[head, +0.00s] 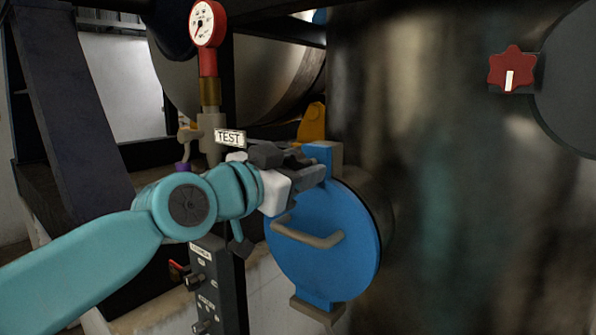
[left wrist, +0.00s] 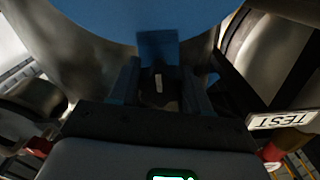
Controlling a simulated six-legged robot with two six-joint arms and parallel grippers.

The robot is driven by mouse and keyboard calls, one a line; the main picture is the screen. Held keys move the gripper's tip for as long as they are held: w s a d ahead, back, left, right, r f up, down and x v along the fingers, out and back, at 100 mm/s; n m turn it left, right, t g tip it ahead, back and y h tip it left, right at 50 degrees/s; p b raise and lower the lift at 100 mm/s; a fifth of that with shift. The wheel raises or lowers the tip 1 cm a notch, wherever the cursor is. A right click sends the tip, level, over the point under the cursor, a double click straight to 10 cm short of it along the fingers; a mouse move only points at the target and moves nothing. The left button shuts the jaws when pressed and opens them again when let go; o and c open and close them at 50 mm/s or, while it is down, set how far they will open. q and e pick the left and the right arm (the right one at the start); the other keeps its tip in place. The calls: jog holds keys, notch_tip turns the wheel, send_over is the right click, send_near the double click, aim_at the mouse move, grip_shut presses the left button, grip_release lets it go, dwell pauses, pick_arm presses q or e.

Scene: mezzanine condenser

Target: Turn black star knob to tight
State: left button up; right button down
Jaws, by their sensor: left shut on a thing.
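The black star knob (left wrist: 158,92) shows in the left wrist view as a dark shape with a short white mark, between my two fingers. It sits by the tab at the edge of the round blue cover (head: 320,265); the cover also fills the top of the left wrist view (left wrist: 150,14). My left gripper (head: 312,168) is shut on the knob, one finger on each side. In the head view the gripper hides the knob, so its star outline cannot be made out. My right gripper is in neither view.
A red star knob (head: 511,72) with a white mark is at upper right. A red pressure gauge (head: 207,24) stands above the TEST sign (head: 229,137), left of my gripper. A control box (head: 212,285) is below my arm. The cover has a grey handle (head: 308,236).

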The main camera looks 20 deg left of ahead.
pick_arm(q)
jog(key=o, duration=1.1)
jog(key=shift+c, duration=0.2)
jog(key=b+v, duration=0.4)
jog(key=v, duration=1.2)
jog(key=shift+s, duration=0.2)
jog(key=shift+a, duration=0.1)
